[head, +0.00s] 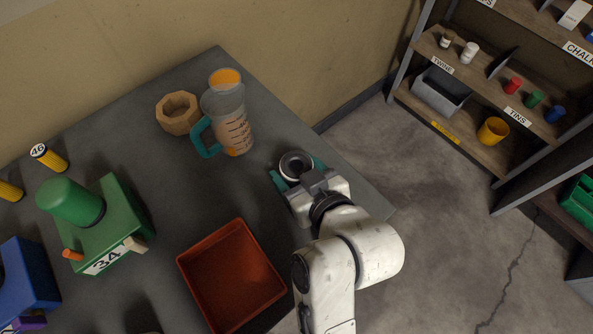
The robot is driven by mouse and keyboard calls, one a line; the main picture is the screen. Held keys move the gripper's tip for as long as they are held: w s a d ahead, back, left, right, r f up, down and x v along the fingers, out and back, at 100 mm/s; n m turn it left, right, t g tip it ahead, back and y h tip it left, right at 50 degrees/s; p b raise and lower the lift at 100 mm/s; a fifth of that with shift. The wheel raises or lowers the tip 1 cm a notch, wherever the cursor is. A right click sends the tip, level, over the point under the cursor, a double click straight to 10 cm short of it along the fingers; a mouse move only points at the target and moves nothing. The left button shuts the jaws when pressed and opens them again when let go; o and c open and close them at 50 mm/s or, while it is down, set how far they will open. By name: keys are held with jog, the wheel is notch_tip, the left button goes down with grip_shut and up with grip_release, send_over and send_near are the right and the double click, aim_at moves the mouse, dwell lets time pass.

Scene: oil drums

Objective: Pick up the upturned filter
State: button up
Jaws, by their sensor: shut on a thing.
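The upturned filter (296,164) is a small dark, round piece with a pale rim, near the right edge of the grey table. My gripper (299,170) is at the filter, with one teal finger on each side of it. The fingers are shut on the filter. I cannot tell whether the filter still touches the table or is held just above it. The gripper's body and my white arm hide the filter's near side.
A measuring jug (230,122) with a teal handle and an octagonal wooden ring (179,112) stand behind. An empty red tray (231,276) lies in front. A green block (104,226) numbered 34 is at left. The table's right edge is close; shelves (497,143) stand beyond.

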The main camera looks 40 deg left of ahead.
aim_at(293, 160)
jog(key=shift+r, duration=0.3)
jog(key=shift+r, duration=1.45)
jog(key=s+d+r+p, duration=0.8)
jog(key=s+r, duration=0.1)
jog(key=s, duration=0.2)
jog(key=shift+r, duration=0.3)
